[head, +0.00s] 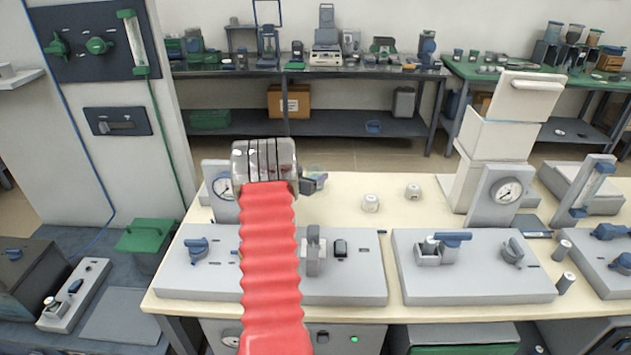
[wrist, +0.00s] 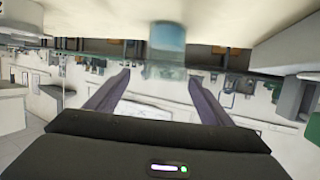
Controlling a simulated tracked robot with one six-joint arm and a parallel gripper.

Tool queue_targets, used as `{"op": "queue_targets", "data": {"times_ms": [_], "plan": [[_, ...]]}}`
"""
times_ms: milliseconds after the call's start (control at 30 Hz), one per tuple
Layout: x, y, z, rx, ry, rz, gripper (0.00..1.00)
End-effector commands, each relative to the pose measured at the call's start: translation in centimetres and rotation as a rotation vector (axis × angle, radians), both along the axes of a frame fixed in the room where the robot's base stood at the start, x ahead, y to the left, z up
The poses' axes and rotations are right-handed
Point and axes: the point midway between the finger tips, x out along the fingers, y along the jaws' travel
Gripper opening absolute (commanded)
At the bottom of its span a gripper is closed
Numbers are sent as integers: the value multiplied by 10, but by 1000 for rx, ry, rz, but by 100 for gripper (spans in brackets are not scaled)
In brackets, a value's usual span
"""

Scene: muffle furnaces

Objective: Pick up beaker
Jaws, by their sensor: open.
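In the wrist view, which looks upside down, a clear bluish beaker (wrist: 167,45) stands on the pale tabletop, just beyond the fingertips and roughly centred between them. My gripper (wrist: 158,77) is open, with its two dark fingers apart and nothing between them. In the head view, my red ribbed arm hides much of my gripper (head: 313,184), whose dark parts show just right of the arm's end. A faint glassy shape just behind it looks like the beaker (head: 317,171), mostly hidden.
Two small whitish pots (head: 370,203) and (head: 413,191) stand on the cream table (head: 435,212) to the right. A gauge panel (head: 497,195) stands farther right. Grey control boxes (head: 470,280) line the front edge. The table's middle has free room.

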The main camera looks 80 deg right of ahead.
Motion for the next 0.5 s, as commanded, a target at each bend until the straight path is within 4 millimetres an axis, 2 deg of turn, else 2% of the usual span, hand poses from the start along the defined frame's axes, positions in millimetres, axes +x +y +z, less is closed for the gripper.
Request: {"op": "queue_targets", "data": {"times_ms": [133, 500], "plan": [[-2, -8, -3, 1, 0, 0, 75], [-3, -10, -3, 0, 0, -1, 75]]}}
